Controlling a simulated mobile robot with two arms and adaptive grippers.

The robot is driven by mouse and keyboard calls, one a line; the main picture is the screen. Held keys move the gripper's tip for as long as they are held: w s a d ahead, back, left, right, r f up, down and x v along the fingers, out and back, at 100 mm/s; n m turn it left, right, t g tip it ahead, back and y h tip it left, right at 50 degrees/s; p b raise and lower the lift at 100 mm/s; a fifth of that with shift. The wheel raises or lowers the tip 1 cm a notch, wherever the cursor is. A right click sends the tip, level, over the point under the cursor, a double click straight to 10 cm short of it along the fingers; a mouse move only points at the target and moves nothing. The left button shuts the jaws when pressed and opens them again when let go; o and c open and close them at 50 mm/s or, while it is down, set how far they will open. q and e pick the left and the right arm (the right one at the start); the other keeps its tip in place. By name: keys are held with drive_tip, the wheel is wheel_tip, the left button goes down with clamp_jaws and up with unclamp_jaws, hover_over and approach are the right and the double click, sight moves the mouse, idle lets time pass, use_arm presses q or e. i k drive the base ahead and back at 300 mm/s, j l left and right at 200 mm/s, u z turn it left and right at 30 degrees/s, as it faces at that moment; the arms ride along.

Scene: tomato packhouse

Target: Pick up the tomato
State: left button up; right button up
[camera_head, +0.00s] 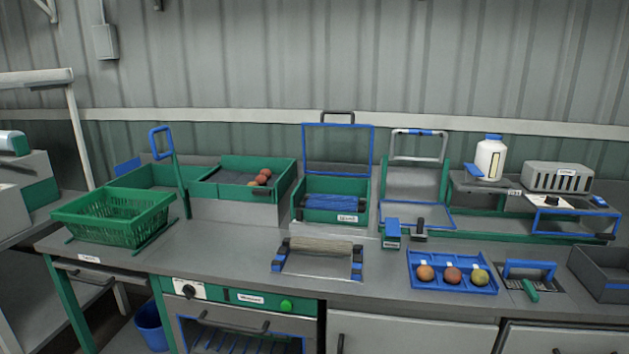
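A blue tray (433,289) lies near the front right of the counter with three round fruits in a row. The left one is an orange-brown tomato (425,273), the middle one a redder tomato (452,276), the right one a yellow-green tomato (479,278). A green-walled tray (233,162) on a raised grey block at the back left holds a few more red-orange tomatoes (263,176) at its right side. Neither of my grippers shows in the head view.
A green basket (115,220) stands at the left counter edge. A roller frame (319,262) sits at the middle front. A green box with a raised lid frame (335,186), a white bottle (489,160) and a grey slotted unit (557,178) stand behind. The counter left of the roller is clear.

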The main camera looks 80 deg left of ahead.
sight(262, 180)
drive_tip(key=u, duration=3.1)
drive_tip(key=z, duration=0.65)
drive_tip(key=j+z, duration=0.3)
drive_tip(key=k+j+z, duration=0.15)
drive_tip(key=j+z, duration=0.2)
drive_tip(key=k+j+z, duration=0.15)
drive_tip(key=j+z, duration=0.15)
drive_tip(key=k+j+z, duration=0.15)
drive_tip(key=j+z, duration=0.15)
drive_tip(key=k+j+z, duration=0.2)
drive_tip(key=j+z, duration=0.15)
